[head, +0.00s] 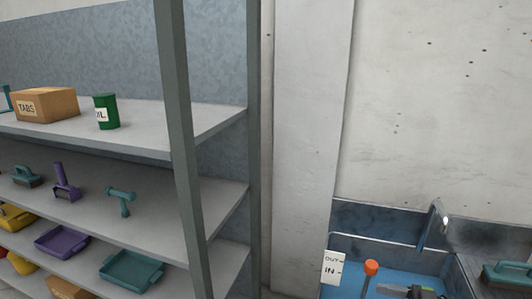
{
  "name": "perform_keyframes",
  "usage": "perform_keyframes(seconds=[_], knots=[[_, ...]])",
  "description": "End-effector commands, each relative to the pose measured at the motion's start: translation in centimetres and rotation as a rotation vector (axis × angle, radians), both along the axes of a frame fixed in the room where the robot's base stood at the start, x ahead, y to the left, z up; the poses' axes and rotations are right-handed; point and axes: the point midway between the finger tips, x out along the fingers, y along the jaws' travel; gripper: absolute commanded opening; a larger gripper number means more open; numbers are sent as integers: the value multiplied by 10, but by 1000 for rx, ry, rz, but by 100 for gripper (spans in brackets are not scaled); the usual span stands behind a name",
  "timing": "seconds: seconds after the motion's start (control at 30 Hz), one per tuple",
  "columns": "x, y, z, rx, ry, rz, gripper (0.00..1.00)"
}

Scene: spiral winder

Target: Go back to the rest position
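My gripper does not show in the head view, and neither does any part of my arm that I can make out. The task names no object. The view takes in a grey metal shelf unit (178,145) on the left and a blue-bottomed sink or basin (350,291) at the lower right.
The top shelf holds a cardboard box marked TABS (45,105) and a green can (106,112). Below are a purple scraper (65,183), a teal hammer-like tool (121,200) and trays (133,267). An IN/OUT card (335,268) and an orange-topped handle (371,268) are at the basin.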

Motion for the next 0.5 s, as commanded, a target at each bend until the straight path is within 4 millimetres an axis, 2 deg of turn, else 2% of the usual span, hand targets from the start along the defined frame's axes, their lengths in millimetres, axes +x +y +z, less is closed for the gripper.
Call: perform_keyframes(seconds=[0.27, 0.5], knots=[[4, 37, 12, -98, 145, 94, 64], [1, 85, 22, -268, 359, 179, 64]])
